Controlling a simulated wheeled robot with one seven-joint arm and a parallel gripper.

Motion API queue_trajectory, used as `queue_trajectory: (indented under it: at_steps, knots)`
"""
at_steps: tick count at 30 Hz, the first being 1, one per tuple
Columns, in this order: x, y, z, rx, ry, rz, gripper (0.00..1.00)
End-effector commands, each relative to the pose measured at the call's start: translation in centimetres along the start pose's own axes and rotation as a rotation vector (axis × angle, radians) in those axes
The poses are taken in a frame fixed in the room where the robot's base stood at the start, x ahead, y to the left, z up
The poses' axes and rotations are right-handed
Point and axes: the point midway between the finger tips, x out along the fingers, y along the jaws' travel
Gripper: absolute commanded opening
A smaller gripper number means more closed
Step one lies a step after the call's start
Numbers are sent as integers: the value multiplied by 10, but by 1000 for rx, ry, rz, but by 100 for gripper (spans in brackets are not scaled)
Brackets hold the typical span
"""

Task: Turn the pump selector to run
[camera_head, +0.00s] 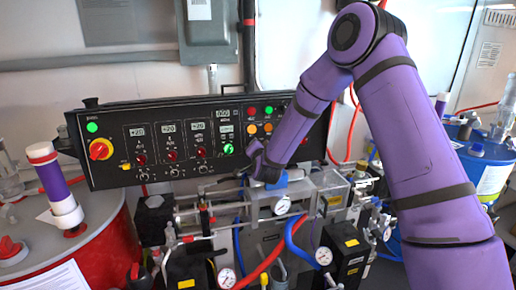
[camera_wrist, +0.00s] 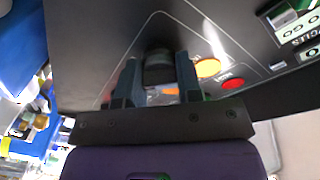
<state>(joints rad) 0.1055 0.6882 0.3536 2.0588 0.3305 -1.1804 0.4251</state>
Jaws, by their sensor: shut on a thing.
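The black control panel (camera_head: 110,170) stands upright behind the pump hardware in the head view. In the wrist view, a dark knob (camera_wrist: 158,66) on the panel face sits between my two fingers; I take it for the pump selector. My gripper (camera_wrist: 158,82) is shut on this knob. In the head view my gripper (camera_head: 256,160) is at the panel's lower right part, and my wrist hides the knob there. The knob's pointer and run mark cannot be read.
An orange button (camera_wrist: 208,67) and a red button (camera_wrist: 233,84) lie close to the right finger. A green lit knob (camera_head: 228,149) is just left of my gripper. Pipes, gauges and a red hose (camera_head: 268,262) crowd the space below.

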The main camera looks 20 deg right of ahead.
Motion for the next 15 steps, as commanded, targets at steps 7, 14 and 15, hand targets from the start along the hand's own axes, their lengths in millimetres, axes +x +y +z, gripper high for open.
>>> queue_trajectory:
  at_steps: [7, 14, 15]
  knots:
    - [-1, 1, 1, 16, -3, 5, 9]
    - [-1, 1, 1, 15, -3, 5, 9]
    - [-1, 1, 1, 15, -3, 5, 40]
